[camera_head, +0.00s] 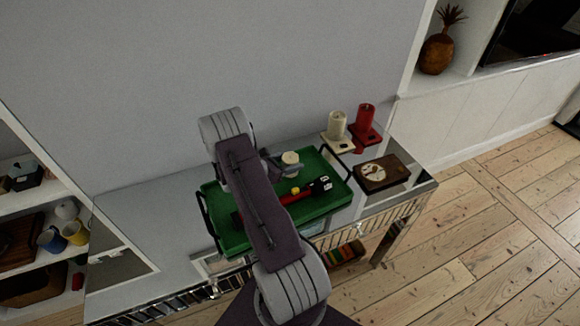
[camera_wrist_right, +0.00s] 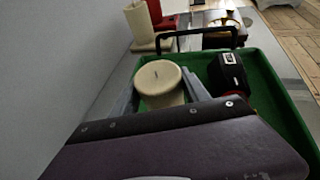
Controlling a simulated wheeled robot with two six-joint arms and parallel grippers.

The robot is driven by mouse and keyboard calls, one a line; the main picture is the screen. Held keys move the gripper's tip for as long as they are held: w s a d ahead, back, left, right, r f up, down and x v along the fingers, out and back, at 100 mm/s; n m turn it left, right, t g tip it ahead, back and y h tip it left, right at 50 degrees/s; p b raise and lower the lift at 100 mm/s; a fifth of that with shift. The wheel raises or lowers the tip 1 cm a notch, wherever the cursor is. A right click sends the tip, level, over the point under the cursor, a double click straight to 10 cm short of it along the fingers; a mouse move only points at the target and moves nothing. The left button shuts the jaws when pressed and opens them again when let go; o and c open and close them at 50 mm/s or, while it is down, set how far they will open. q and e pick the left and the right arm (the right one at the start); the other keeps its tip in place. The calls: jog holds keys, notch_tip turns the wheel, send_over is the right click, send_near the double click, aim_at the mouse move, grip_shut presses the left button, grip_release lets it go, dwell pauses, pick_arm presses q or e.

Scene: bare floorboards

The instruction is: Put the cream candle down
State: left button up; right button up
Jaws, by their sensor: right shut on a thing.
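My right gripper (camera_head: 281,160) is shut on a short cream candle (camera_head: 290,158) over the green tray (camera_head: 232,243). In the right wrist view the candle (camera_wrist_right: 160,82) stands roughly upright between the grey fingers (camera_wrist_right: 163,93), within the tray's outline near its back edge. Its lower end is hidden, so I cannot tell whether it touches the tray floor. A second cream candle (camera_head: 337,122) stands on a cream square base behind the tray, beside a red candle (camera_head: 365,116) on a red base. My left gripper is not in view.
A red item with a black end (camera_head: 320,185) and a small yellow thing (camera_head: 295,190) lie in the tray. The tray has black handles. A brown box with a pale round face (camera_head: 382,173) sits on the mirrored table (camera_head: 420,184) to the right. A wall stands close behind.

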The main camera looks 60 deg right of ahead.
notch_tip(320, 180, down, 2)
jog(key=shift+w+d+f, duration=0.1)
jog(key=shift+f, duration=0.15)
jog(key=shift+f, duration=0.15)
jog(key=o, duration=1.5)
